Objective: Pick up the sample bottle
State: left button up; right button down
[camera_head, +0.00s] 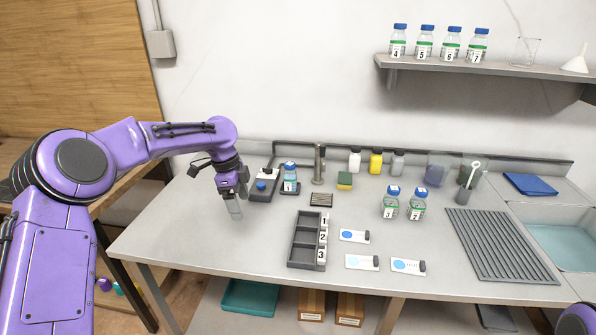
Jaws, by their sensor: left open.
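Several blue-capped sample bottles with number labels are in view; I cannot tell which one is meant. One bottle (290,178) stands upright on a small dark pad at the back of the bench. Two more, a left bottle (390,204) and a right bottle (417,206), stand side by side right of centre; their numbers are hard to read. Several others, including bottle 4 (398,42), stand on the wall shelf. My left gripper (235,210) is open and empty, pointing down over the bench's left part, left of the single bottle and apart from it. My right gripper is out of view.
A dark tray (293,241) with compartments numbered 1 to 3 lies at the front middle, beside white cards (362,262). A grey ribbed mat (490,246) and a sink (562,243) are at right. A tap-like post (319,165) stands behind. The bench's front left is clear.

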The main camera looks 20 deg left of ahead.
aim_at(289, 177)
jog(key=i, duration=1)
